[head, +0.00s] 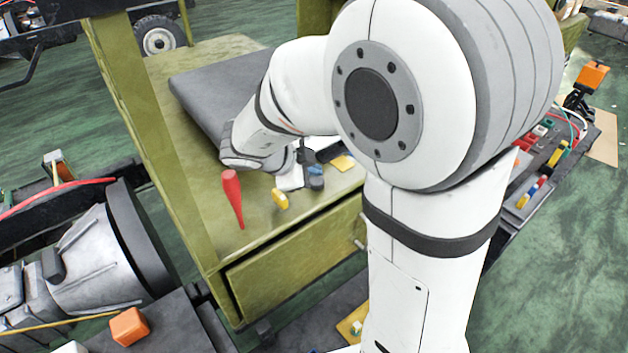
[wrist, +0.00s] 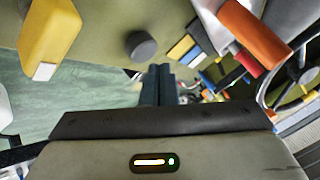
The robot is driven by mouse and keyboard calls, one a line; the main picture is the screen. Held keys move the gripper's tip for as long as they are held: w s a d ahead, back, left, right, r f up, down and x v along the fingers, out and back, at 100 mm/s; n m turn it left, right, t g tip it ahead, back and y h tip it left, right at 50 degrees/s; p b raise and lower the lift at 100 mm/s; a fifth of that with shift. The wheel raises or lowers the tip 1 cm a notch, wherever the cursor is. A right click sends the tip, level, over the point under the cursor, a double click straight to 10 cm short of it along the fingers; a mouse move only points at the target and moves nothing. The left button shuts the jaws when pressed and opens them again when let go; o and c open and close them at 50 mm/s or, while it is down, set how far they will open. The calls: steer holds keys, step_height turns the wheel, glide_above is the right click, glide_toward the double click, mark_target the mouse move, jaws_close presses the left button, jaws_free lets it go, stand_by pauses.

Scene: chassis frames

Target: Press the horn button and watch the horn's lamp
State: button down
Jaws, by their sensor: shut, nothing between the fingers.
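My gripper (wrist: 157,82) shows in the wrist view with its two dark fingers together and nothing between them. A dark grey round knob (wrist: 140,46) sits on an olive surface just above and left of the fingertips in that picture. It looks apart from them. I cannot tell for sure whether this knob is the horn button. In the head view my arm reaches over an olive bench, and its wrist is low over the bench top near the front edge. I cannot make out a horn lamp in either view.
A dark grey pad (head: 205,85) lies behind. In the wrist view, a yellow block (wrist: 48,38) and an orange cylinder (wrist: 254,34) flank the knob.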

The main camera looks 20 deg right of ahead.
mark_target(312, 182)
steer(key=shift+f, duration=0.2)
stand_by(0.7)
steer(key=shift+w+f, duration=0.15)
steer(key=shift+f, duration=0.1)
steer(key=shift+f, duration=0.6)
stand_by(0.8)
steer(key=shift+r, duration=0.15)
steer(key=shift+r+p, duration=0.9)
steer(key=shift+p, duration=0.5)
steer(key=shift+r, duration=0.1)
step_height(312, 182, up, 5)
steer(key=p, duration=0.6)
